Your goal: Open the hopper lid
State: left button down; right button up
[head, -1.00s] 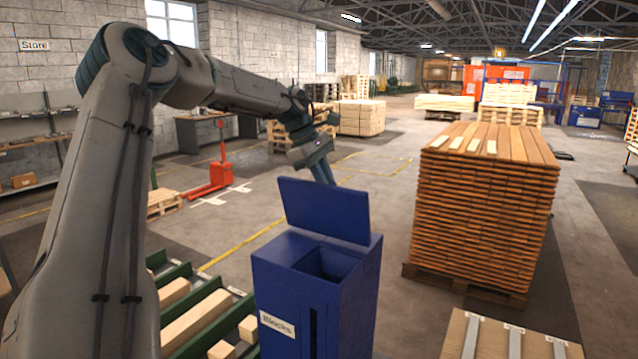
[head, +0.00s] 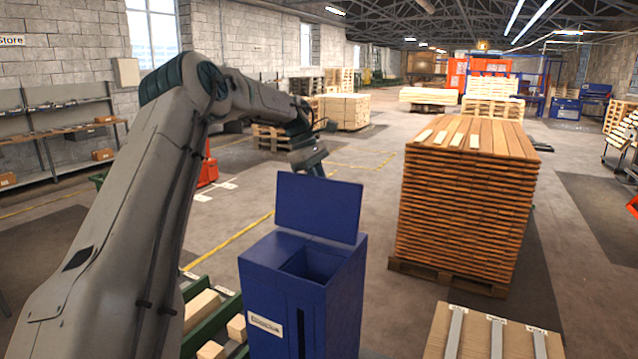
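The blue hopper (head: 262,290) stands in the lower middle of the head view, with a label on its front. Its blue lid (head: 318,207) stands raised, tilted up at the far side, and the dark opening (head: 315,264) shows in front of it. My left arm comes in from the left and reaches over to behind the lid. My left gripper (head: 316,171) is just behind the lid's top edge; its fingertips are hidden by the lid, so I cannot tell whether they touch it. My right gripper is not in view.
A conveyor with wooden blocks (head: 202,306) lies left of the hopper. A tall stack of boards on a pallet (head: 462,205) stands to the right. A box-like top with metal strips (head: 490,335) is at the lower right. Floor between hopper and stack is clear.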

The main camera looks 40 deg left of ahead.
pick_arm(q)
jog(key=shift+w+a+r, duration=0.1)
jog(key=shift+w+r, duration=0.05)
jog(key=shift+r, duration=0.1)
jog(key=c, duration=1.5)
grip_release()
jog(key=shift+w, duration=0.1)
jog(key=shift+o, duration=0.5)
jog(key=shift+w+f, duration=0.3)
jog(key=shift+f, duration=0.05)
jog(key=shift+s+r, duration=0.15)
jog(key=shift+s, duration=0.1)
jog(key=shift+a+r+b, duration=0.2)
jog(key=shift+r+b, duration=0.05)
jog(key=shift+b, duration=0.05)
jog(key=b+v, duration=0.2)
jog(key=v, duration=0.6)
jog(key=shift+a+r, duration=0.1)
jog(key=shift+r, duration=0.25)
jog(key=shift+s+a+r, duration=0.1)
jog(key=shift+a+r, duration=0.15)
jog(key=shift+r, duration=0.3)
jog(key=shift+c, duration=0.5)
